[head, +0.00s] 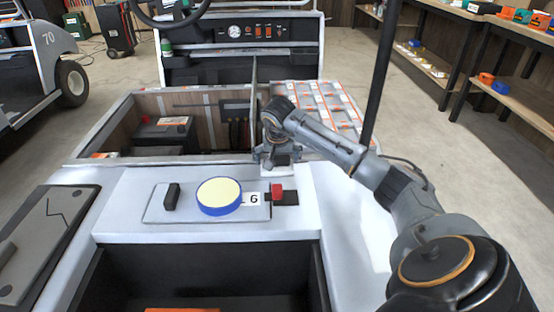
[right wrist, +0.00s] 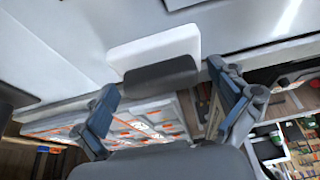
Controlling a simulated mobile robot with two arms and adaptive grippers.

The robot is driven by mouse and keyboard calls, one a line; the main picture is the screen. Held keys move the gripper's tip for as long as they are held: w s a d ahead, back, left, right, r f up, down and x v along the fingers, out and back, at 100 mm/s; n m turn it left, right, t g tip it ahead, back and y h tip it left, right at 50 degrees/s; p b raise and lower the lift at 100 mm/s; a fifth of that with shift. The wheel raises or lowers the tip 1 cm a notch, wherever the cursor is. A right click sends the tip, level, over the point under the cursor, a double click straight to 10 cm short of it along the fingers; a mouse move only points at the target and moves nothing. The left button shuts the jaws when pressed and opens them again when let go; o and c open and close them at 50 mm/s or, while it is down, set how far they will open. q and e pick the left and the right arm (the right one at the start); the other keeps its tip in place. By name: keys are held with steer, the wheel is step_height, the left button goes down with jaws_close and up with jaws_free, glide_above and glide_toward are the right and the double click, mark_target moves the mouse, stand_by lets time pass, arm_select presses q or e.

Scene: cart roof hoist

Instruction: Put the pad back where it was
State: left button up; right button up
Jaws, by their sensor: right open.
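A round, thick disc (head: 219,195) with a pale yellow top and blue side lies on the grey plate of the cart's white ledge. A small white block (head: 284,168) sits at the ledge's back edge, below my right gripper (head: 270,158). In the right wrist view the white block (right wrist: 155,46) has a dark grey part (right wrist: 160,73) facing the gripper. My right gripper's fingers (right wrist: 163,86) stand apart on either side of the dark part, with gaps showing. I cannot tell which of these is the pad. My left gripper is out of view.
A black block (head: 172,195) and a red knob (head: 277,191) flank the disc. Behind the ledge are an open bay (head: 150,135) and an orange-marked battery top (head: 318,103). A thin upright panel (head: 254,95) and a dark post (head: 380,75) stand near my right arm.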

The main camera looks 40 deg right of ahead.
mark_target(277, 157)
steer(key=shift+r, duration=0.35)
steer(key=p+v, duration=0.1)
steer(key=v, duration=0.3)
steer(key=shift+s+r, duration=0.1)
steer(key=shift+r, duration=0.25)
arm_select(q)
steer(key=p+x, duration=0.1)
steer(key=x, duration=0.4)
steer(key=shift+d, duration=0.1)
arm_select(e)
steer(key=v, duration=0.7)
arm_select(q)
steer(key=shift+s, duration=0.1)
arm_select(e)
steer(key=shift+a+f, duration=0.15)
